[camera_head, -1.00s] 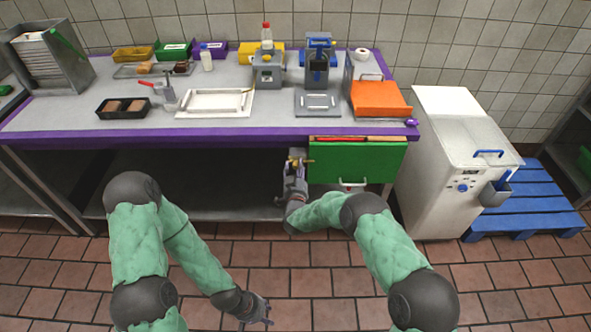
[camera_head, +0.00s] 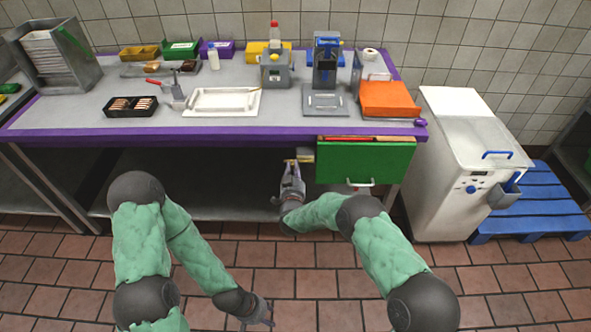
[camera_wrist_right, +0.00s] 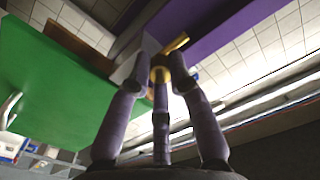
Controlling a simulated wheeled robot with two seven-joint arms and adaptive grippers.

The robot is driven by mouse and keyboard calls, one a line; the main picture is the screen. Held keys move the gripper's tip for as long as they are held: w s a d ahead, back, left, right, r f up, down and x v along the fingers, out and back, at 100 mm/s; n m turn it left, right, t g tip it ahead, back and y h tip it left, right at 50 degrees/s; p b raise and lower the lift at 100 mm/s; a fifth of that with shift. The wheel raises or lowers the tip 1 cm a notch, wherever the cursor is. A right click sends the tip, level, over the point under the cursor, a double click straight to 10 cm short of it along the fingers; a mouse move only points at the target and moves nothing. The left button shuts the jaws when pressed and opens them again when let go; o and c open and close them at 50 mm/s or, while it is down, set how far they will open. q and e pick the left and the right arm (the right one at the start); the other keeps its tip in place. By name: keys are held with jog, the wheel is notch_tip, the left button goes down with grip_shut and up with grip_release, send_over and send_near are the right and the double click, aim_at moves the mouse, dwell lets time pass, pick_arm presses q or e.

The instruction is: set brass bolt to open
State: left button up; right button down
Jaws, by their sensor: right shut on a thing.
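The brass bolt (camera_head: 291,161) sits under the counter edge, just left of the green drawer front (camera_head: 362,162), at a small grey block (camera_head: 307,155). Its knob end sticks out to the left of the block. In the right wrist view the brass bolt (camera_wrist_right: 174,44) shows between my fingertips, in front of the green panel's edge. My right gripper (camera_head: 291,167) is shut on the bolt's knob, coming from below; its fingers (camera_wrist_right: 162,72) partly hide it. My left gripper (camera_head: 268,314) hangs low over the floor, empty, fingers apart.
The purple-edged counter (camera_head: 230,135) overhangs my right gripper. The drawer's pale handle (camera_head: 347,183) lies right of it. A white machine (camera_head: 450,160) stands at the right beside a blue pallet (camera_head: 525,205). The space under the counter to the left is open.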

jog(key=c, duration=1.1)
grip_release()
jog(key=shift+a+r, duration=0.2)
jog(key=shift+a, duration=0.1)
jog(key=shift+s+d+f, duration=0.1)
jog(key=s, duration=1.1)
jog(key=shift+s, duration=0.4)
jog(key=s+d+f+g+y+p, duration=0.1)
jog(key=s+d+f+g, duration=0.35)
jog(key=f, duration=0.25)
jog(key=s+d+f+g+y+p, duration=0.1)
jog(key=s+d+f+g, duration=0.3)
jog(key=f, duration=0.3)
jog(key=s+d+f+g, duration=0.1)
jog(key=s+g, duration=0.2)
jog(key=s, duration=0.5)
jog(key=s+d+f+g+y, duration=0.1)
jog(key=s+g, duration=0.2)
jog(key=s, duration=0.5)
jog(key=s+d+f+g+y, duration=0.1)
jog(key=s+g, duration=0.2)
jog(key=s, duration=0.5)
jog(key=shift+s+d+f+p, duration=0.15)
jog(key=shift+s+p, duration=0.1)
jog(key=shift+p, duration=0.1)
